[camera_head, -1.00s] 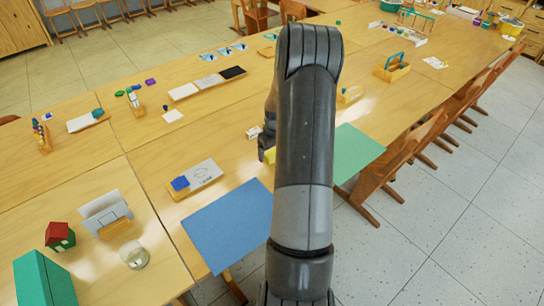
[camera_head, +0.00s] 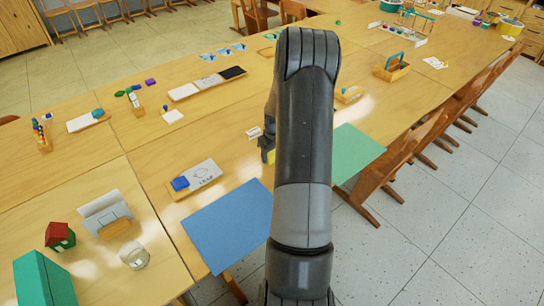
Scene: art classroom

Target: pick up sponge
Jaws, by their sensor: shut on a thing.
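A yellow thing that looks like the sponge (camera_head: 271,156) shows as a small patch at the left edge of my arm, over the long wooden table. My gripper (camera_head: 266,152) is mostly hidden behind my own arm; only a dark part of it shows on the left side. It is shut on the sponge, with the yellow patch right beside the dark finger. The arm hides most of the sponge, and I cannot tell how high it is above the table.
A blue mat (camera_head: 228,225) lies in front of the gripper and a green mat (camera_head: 352,152) lies to the right. A small white card (camera_head: 254,133) lies just behind. Chairs (camera_head: 385,172) line the right edge.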

